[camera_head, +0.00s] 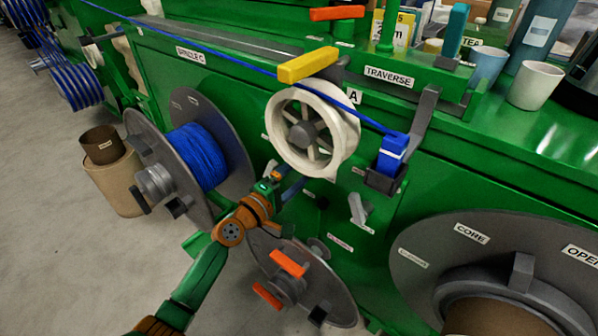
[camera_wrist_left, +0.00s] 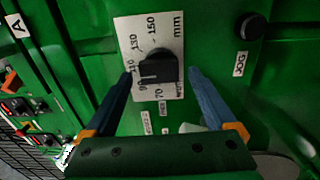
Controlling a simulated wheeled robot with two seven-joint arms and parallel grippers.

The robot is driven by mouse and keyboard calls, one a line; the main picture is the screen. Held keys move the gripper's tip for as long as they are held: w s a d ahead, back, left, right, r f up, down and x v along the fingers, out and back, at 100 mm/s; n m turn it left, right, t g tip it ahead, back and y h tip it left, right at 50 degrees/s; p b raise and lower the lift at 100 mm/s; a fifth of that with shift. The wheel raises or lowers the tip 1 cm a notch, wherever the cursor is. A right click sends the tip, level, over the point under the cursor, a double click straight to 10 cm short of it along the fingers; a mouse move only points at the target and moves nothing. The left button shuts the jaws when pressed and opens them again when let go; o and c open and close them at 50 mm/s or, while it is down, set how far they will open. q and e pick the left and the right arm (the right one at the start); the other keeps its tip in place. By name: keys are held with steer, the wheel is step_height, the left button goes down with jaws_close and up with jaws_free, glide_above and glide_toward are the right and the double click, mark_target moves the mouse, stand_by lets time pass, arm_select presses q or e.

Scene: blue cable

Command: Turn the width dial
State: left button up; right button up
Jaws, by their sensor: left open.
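The width dial (camera_wrist_left: 160,68) is a black knob on a white scale plate (camera_wrist_left: 148,28) marked from 70 to 150 mm, on the green machine panel in the left wrist view. A pale edge on the knob faces the 90 to 110 side; its exact setting is hard to read. My left gripper (camera_wrist_left: 161,76) is open, with one blue finger on each side of the knob. I cannot tell whether the fingers touch it. In the head view, my left gripper (camera_head: 287,188) is at the panel below the white wheel, and the dial is hidden. My right gripper is out of view.
A black JOG button (camera_wrist_left: 251,27) is right of the dial. In the head view, the white spoked wheel (camera_head: 343,130), a grey-flanged spool of blue cable (camera_head: 200,157) and a lower reel with orange handles (camera_head: 288,264) surround my gripper.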

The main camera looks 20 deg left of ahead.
arm_select(q)
steer(key=v, duration=0.7)
